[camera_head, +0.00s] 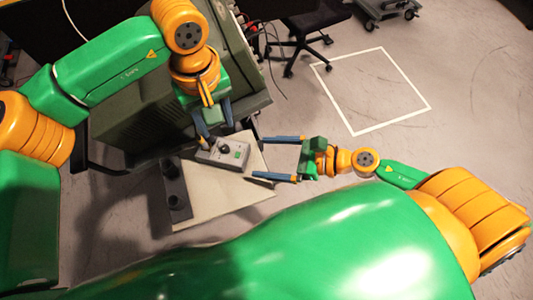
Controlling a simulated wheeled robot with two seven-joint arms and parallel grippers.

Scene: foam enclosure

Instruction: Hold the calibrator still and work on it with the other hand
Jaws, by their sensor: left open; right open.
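The calibrator (222,151), a small grey box with a dark round knob and a small green spot on top, sits on a pale tabletop (225,200). My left gripper (217,131) comes down from the upper left, open, with its blue fingertips at the far edge of the calibrator. I cannot tell whether they touch it. My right gripper (258,157) comes in from the right, open and empty. Its two blue fingers point left at the calibrator's right side, with a small gap before the box.
A dark strip with black knobs (175,192) lies along the tabletop's left side. A large dark grey machine (150,120) stands behind the table. A black chair (300,35) and a wheeled cart (385,10) are further back. The floor inside the white square outline (390,122) is clear.

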